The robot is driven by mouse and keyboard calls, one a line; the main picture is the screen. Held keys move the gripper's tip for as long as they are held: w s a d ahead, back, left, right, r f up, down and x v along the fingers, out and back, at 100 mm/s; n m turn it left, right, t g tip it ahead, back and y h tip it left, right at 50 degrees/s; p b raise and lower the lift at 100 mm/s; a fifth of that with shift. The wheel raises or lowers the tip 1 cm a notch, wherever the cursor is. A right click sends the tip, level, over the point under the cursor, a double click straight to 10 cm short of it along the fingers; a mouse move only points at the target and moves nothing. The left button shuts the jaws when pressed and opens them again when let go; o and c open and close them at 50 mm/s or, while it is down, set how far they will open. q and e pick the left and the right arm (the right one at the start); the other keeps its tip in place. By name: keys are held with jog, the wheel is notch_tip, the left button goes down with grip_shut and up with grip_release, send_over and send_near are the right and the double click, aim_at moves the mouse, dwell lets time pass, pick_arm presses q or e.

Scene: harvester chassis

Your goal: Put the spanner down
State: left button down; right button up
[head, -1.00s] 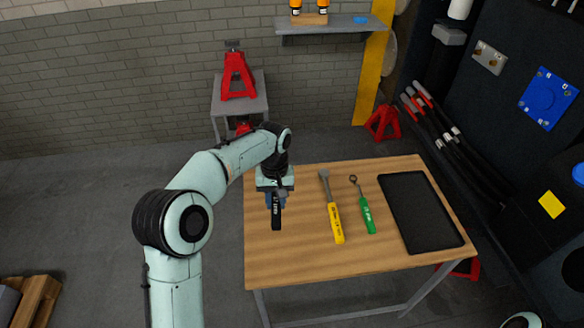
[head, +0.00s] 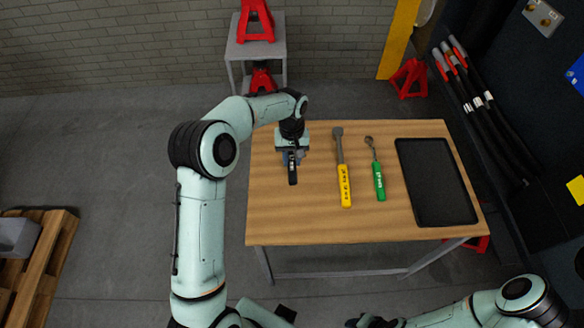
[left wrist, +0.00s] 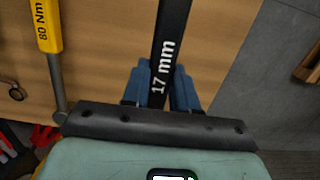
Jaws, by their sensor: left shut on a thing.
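My left gripper (head: 290,158) is shut on a black spanner (head: 292,174) over the left part of the wooden table (head: 300,220). In the left wrist view, the spanner (left wrist: 170,45), marked 17 mm, runs up from between the blue fingers (left wrist: 162,85). The gripper hides its other end. I cannot tell whether the spanner touches the tabletop. My right gripper is out of view; only part of my right arm shows at the bottom right.
Right of the spanner lie a yellow-handled wrench (head: 343,180) marked 80 Nm, a green-handled tool (head: 378,175) and a black tray (head: 436,185). Bare wood lies around the spanner and along the table's front. Red stands (head: 409,78) are behind.

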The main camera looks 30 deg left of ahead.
pick_arm(q)
jog(key=shift+f, duration=2.85)
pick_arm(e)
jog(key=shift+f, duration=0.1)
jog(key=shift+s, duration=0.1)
pick_arm(q)
jog(key=c, duration=0.9)
grip_release()
jog(key=shift+f, duration=0.15)
jog(key=r, duration=0.8)
jog(key=w+r+p, duration=0.1)
jog(key=r, duration=0.3)
jog(key=shift+a+r, duration=0.15)
jog(key=shift+a, duration=0.15)
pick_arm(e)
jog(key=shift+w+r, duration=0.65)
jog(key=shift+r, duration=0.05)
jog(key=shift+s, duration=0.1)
